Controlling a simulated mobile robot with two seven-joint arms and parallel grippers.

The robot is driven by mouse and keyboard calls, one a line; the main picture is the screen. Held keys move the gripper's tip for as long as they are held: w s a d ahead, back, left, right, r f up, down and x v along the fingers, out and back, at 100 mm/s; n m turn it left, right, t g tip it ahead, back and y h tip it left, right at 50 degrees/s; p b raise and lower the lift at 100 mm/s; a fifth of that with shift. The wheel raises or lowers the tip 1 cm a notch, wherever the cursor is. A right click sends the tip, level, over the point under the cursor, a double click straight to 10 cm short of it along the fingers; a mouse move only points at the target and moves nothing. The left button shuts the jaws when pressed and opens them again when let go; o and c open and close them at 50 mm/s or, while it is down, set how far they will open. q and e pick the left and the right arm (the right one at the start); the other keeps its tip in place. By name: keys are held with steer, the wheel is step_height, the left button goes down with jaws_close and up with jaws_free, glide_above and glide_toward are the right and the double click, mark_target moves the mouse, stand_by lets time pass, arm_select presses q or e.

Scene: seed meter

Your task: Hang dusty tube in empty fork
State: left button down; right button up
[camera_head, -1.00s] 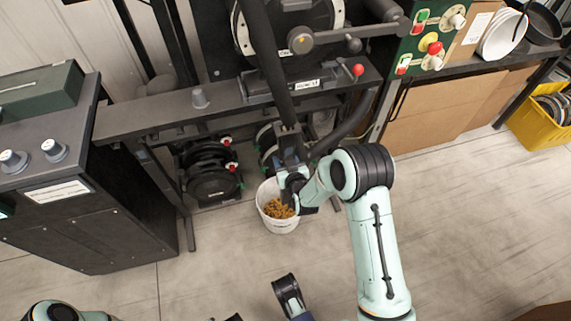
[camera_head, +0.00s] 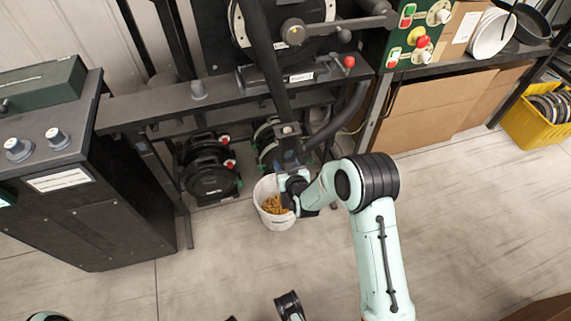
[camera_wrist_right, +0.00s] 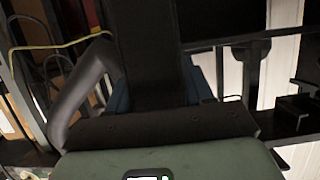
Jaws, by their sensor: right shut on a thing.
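My right gripper (camera_head: 288,140) is at the lower end of a thick black tube (camera_head: 264,55) that slopes down in front of the machine. It is shut on this tube, just above and behind the white bucket. A second, curved dark tube (camera_head: 345,117) hangs to the right, and its lower end runs behind my gripper. In the right wrist view a dark upright part fills the middle, and a curved grey tube (camera_wrist_right: 82,88) shows at left. I cannot make out the empty fork or tell which tube is the dusty one. My left gripper is not clearly seen.
A white bucket (camera_head: 265,188) of yellow-brown grains stands on the floor under my right gripper. A dark rail (camera_head: 165,110) crosses behind, with black round units (camera_head: 210,180) below it. A dark cabinet (camera_head: 110,220) stands left. The floor (camera_head: 480,220) at right is clear.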

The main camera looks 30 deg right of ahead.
steer(key=shift+s, duration=0.1)
steer(key=s+a, duration=0.2)
steer(key=s, duration=0.8)
steer(key=shift+s+a, duration=0.15)
steer(key=shift+s, duration=0.15)
stand_by(1.0)
